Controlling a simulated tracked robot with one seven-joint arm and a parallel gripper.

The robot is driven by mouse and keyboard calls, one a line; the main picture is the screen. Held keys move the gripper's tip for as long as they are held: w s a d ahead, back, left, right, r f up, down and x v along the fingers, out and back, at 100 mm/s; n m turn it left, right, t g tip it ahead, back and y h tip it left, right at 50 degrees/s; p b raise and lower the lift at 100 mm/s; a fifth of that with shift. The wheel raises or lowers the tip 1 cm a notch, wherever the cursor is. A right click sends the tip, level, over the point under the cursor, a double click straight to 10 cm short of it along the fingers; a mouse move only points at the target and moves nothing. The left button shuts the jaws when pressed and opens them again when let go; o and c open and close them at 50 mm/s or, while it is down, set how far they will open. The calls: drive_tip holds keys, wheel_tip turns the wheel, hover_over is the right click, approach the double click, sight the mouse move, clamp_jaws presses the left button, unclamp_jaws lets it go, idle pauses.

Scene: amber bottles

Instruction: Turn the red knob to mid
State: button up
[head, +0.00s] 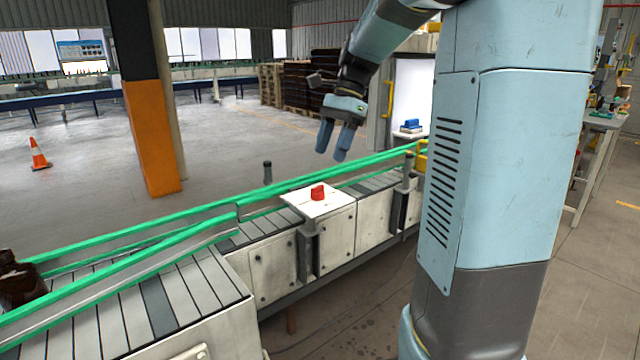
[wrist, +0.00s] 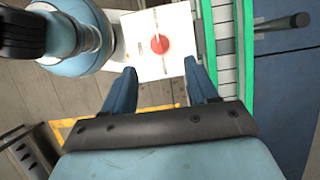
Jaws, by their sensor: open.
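The red knob (head: 317,193) stands on a white square plate (head: 333,209) on the conveyor's side box in the head view. In the wrist view the red knob (wrist: 160,44) looks round with a pale bar across it, and it sits on the white plate (wrist: 143,70). My gripper (head: 332,157) is open and empty, above and beyond the plate in the head view. In the wrist view my gripper's two blue fingers (wrist: 160,75) are spread apart, with the knob beyond their tips. They do not touch it. Any marks for the knob's setting are too small to read.
Green guide rails (head: 190,222) run along the slatted conveyor (head: 190,290) behind the plate. A dark post (head: 267,172) stands beyond the rails. Brown bottles (head: 18,280) are at the far left. A blue object (head: 411,124) is on a stand at the back. The air around the knob is clear.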

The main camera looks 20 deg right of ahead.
sight(319, 186)
drive_tip(key=x, duration=0.9)
drive_tip(key=shift+c, duration=0.3)
drive_tip(key=c, duration=0.9)
drive_tip(key=shift+c, duration=0.2)
